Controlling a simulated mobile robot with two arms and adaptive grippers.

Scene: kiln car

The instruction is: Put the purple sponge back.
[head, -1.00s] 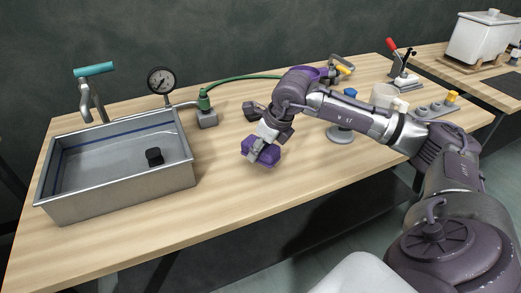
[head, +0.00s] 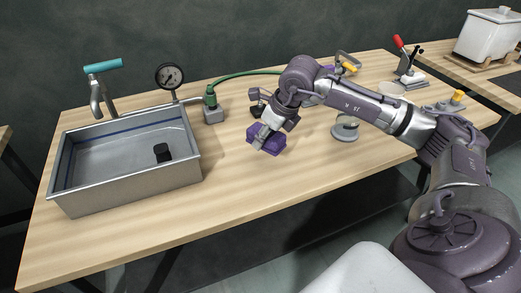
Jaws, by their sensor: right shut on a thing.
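The purple sponge (head: 270,144) is a small block near the middle of the wooden table. My right gripper (head: 264,138) is shut on it from above, with a finger across its near side. I cannot tell whether the sponge touches the table or hangs just above it. My left gripper is not in the head view.
A metal sink (head: 125,165) with a black plug stands at left, under a teal-handled tap (head: 101,85). A pressure gauge (head: 169,76) and a green hose (head: 240,74) are behind. A round grey stand (head: 345,131) is right of the sponge. The table's front is clear.

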